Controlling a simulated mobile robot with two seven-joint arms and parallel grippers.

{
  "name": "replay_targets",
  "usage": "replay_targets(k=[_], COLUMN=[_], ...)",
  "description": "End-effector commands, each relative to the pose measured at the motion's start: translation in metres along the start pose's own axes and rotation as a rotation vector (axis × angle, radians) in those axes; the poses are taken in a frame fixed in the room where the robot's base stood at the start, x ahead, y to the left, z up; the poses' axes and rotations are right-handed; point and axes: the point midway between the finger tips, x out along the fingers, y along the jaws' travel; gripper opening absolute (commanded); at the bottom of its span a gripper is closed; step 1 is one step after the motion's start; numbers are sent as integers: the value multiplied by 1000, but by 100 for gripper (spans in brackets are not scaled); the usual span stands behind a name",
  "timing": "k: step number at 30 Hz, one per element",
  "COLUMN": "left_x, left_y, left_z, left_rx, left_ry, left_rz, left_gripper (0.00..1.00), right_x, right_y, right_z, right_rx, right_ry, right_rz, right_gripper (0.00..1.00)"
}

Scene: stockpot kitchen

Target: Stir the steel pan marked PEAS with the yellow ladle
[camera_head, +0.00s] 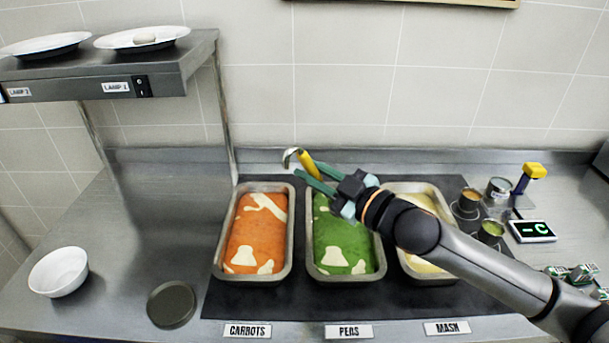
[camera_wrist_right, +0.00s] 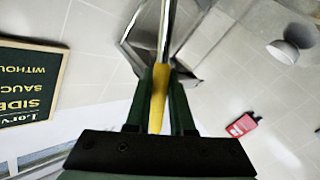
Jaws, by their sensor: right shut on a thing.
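The steel pan marked PEAS (camera_head: 380,262) stands in the middle of the counter, filled with green food with pale patches. Its label PEAS (camera_head: 349,332) lies in front of it. My right gripper (camera_head: 318,183) is over the far left part of this pan, shut on the yellow ladle (camera_head: 308,163). The yellow handle and a curved steel end show beyond the fingers. In the right wrist view the yellow handle (camera_wrist_right: 158,98) sits between the fingers, with a steel shaft running up from it. I cannot make out the ladle's bowl. My left gripper is not in view.
The CARROTS pan (camera_head: 217,250) stands left and the MASH pan (camera_head: 440,200) right, partly behind my arm. Small tins (camera_head: 491,232) stand farther right. A lamp shelf (camera_head: 180,62) with plates overhangs the left side. A white bowl (camera_head: 58,272) and dark lid (camera_head: 172,305) lie left.

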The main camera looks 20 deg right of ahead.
Motion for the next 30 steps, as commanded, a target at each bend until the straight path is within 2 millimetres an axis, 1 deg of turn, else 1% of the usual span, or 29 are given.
replay_targets(k=[8, 11, 30], left_x=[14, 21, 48], left_y=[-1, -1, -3], left_z=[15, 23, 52], left_rx=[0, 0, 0], left_ry=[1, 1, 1], left_rz=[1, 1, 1], left_gripper=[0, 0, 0], right_x=[0, 0, 0], right_y=[-10, -14, -45], right_z=[17, 25, 79], right_rx=[-2, -2, -1], right_ry=[2, 2, 1], right_rz=[1, 1, 1], right_gripper=[0, 0, 0])
